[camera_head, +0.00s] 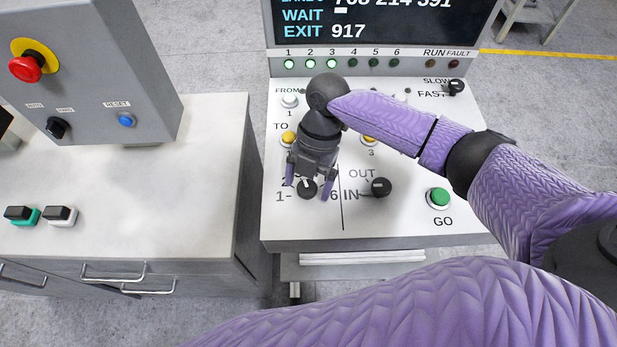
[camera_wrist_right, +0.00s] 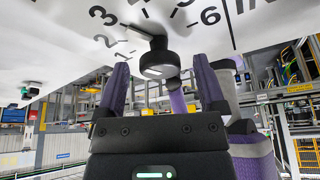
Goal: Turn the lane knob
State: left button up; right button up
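The lane knob (camera_head: 307,188) is a small black dial with a white mark, on the white sloped panel (camera_head: 408,222) between printed lane numbers. The right wrist view shows gaps between the fingers (camera_wrist_right: 162,66) and the knob. The gripper hides some of the dial's numbers in the head view. My left gripper is not in view.
Right of the lane knob are the IN/OUT knob (camera_head: 381,187) and green GO button (camera_head: 438,197). Yellow button (camera_head: 289,137) and several lamps lie farther back, below the display (camera_head: 385,22). A grey box with a red emergency stop (camera_head: 26,68) stands left, above a white counter (camera_head: 205,190).

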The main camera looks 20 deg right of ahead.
jog(key=shift+r, duration=0.25)
jog(key=v, duration=0.9)
jog(key=shift+r, duration=0.15)
jog(key=shift+d, duration=0.1)
